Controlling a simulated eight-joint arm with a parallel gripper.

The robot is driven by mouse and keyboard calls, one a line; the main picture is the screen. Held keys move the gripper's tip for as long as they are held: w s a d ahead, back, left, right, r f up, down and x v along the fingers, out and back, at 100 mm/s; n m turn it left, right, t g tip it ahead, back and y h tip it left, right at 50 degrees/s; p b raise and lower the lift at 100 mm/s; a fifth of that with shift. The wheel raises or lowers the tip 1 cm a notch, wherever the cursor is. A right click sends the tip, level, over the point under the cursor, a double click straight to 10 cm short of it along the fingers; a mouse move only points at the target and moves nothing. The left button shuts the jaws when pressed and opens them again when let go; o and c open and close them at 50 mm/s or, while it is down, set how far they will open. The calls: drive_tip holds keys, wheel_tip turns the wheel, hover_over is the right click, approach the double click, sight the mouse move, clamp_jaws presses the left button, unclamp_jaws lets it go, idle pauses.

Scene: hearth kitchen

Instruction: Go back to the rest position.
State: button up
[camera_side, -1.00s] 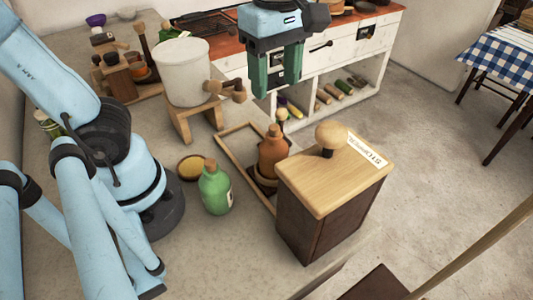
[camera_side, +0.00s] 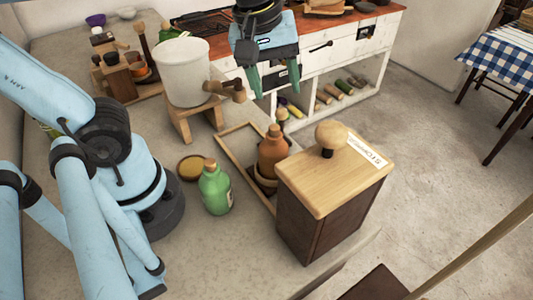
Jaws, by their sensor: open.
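My gripper (camera_side: 273,84) is at the top middle, raised above the counter. Its two green fingers are apart with nothing between them. The gripper is clear of the bottle. The green bottle (camera_side: 215,188) stands upright on the counter to the left of the frame.
A wooden box with a knobbed lid (camera_side: 333,172) stands at the counter's right edge. A white pot with a wooden spigot (camera_side: 183,72) sits on a wooden stand. The counter's front is bare.

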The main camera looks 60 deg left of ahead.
drive_tip(key=a+f+m+t, duration=0.1)
drive_tip(key=f+m, duration=0.1)
drive_tip(key=m, duration=0.1)
drive_tip(key=n+g, duration=0.4)
drive_tip(key=n, duration=0.6)
approach(274, 127)
wheel_tip(274, 127, down, 10)
drive_tip(key=shift+d+r, duration=0.1)
idle(2.5)
idle(0.6)
